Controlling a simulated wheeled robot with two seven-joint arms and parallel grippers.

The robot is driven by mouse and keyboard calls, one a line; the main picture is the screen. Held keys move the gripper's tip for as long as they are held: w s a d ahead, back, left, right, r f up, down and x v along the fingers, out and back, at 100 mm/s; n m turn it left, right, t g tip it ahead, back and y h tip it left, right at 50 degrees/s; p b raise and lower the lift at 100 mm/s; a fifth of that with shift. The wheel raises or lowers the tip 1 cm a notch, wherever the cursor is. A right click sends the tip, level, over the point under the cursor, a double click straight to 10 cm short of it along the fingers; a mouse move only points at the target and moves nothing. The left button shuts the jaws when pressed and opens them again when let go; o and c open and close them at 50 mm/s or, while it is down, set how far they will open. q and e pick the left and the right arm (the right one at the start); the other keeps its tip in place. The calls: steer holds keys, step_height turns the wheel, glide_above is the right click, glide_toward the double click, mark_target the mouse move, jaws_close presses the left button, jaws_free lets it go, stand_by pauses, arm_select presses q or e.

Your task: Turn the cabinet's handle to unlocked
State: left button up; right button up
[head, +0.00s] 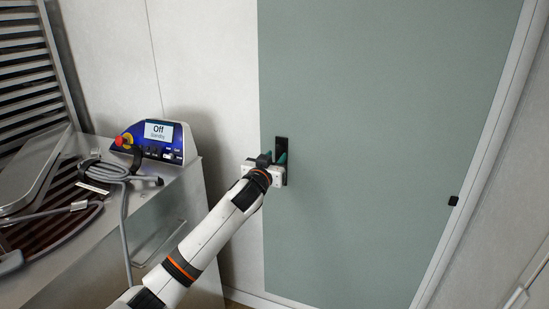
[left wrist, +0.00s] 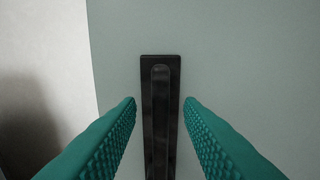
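The cabinet's handle (head: 281,148) is black and sits on a black backplate at the left edge of a grey-green cabinet door (head: 370,120). In the left wrist view the handle (left wrist: 160,110) is a narrow upright bar, in line with its plate. My left gripper (head: 280,159) is at the handle and covers its lower part in the head view. In the left wrist view its teal ribbed fingers (left wrist: 160,102) are open, one on each side of the handle, with a visible gap on both sides. My right gripper is not in view.
A steel counter (head: 170,200) stands at the left. On it is a blue control box (head: 157,140) with a screen reading "Off" and a red knob, plus a grey coiled hose (head: 105,172). The space in front of the door's right part is clear.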

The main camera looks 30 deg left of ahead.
arm_select(q)
jaws_close()
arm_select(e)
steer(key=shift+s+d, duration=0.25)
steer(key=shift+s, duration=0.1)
arm_select(q)
steer(key=shift+d, duration=0.15)
steer(key=d+f+m, duration=0.2)
steer(key=m, duration=0.3)
steer(key=w+d+f+m+b, duration=0.1)
steer(key=d+f+m, duration=0.2)
steer(key=m, duration=0.2)
steer(key=d+f+m, duration=0.2)
steer(key=d+m, duration=0.1)
steer(key=m, duration=0.3)
steer(key=shift+w+d+f, duration=0.1)
steer(key=shift+w+f, duration=0.15)
steer(key=shift+w, duration=0.15)
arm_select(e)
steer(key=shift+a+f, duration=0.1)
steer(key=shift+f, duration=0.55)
arm_select(q)
steer(key=shift+s+f, duration=0.1)
steer(key=shift+f, duration=0.15)
jaws_free()
